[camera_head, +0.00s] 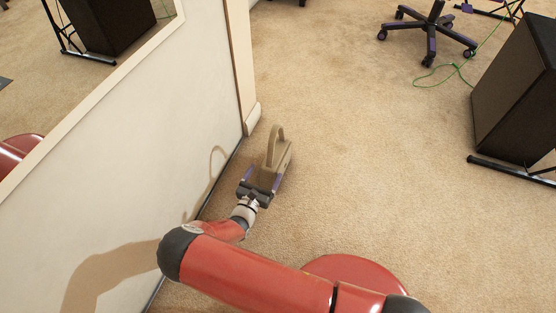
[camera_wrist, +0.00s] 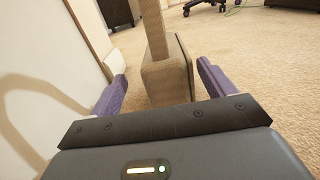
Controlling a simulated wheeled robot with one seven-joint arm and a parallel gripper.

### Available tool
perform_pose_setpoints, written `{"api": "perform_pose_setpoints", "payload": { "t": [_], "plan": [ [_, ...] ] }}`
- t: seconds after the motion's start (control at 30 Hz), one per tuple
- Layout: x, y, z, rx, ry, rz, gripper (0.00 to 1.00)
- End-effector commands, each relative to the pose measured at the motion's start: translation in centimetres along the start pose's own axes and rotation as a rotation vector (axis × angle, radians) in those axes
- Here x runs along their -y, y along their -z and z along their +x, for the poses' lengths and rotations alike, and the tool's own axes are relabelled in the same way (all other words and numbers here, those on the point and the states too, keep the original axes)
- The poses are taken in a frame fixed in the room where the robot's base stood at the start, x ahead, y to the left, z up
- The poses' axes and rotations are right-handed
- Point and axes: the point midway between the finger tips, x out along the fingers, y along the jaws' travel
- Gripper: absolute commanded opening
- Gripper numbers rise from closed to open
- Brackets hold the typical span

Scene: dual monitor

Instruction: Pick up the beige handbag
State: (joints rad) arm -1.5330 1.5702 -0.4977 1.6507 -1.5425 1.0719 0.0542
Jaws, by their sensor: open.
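The beige handbag (camera_head: 279,152) stands upright on the carpet close to the white wall, with its looped handle rising on top. My gripper (camera_head: 263,178) is low beside the near end of the bag, with its two purple fingers spread apart. In the wrist view the bag (camera_wrist: 166,82) is between the fingers of my gripper (camera_wrist: 162,86), a little ahead of the palm. The left finger shows a gap to the bag; the right finger is nearer to it. I cannot tell whether it touches.
A black cabinet (camera_head: 517,92) stands at right. A purple-legged office chair (camera_head: 431,32) and a green cable (camera_head: 458,68) are at the back. Middle carpet is clear.

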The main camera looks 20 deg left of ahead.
Motion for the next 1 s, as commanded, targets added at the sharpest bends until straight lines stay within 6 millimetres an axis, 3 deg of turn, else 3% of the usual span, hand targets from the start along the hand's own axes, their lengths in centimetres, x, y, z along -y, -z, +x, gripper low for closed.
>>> {"api": "perform_pose_setpoints", "payload": {
  "t": [0.53, 0.77, 1.0],
  "plan": [
    [0.5, 0.1, 6.6, 0.0, 0.004, 0.003, 0.82],
    [0.5, 0.0, 7.0, -0.002, 0.003, 0.002, 0.82],
    [0.5, 0.0, 6.9, -0.002, 0.003, 0.002, 0.54]
  ]
}}
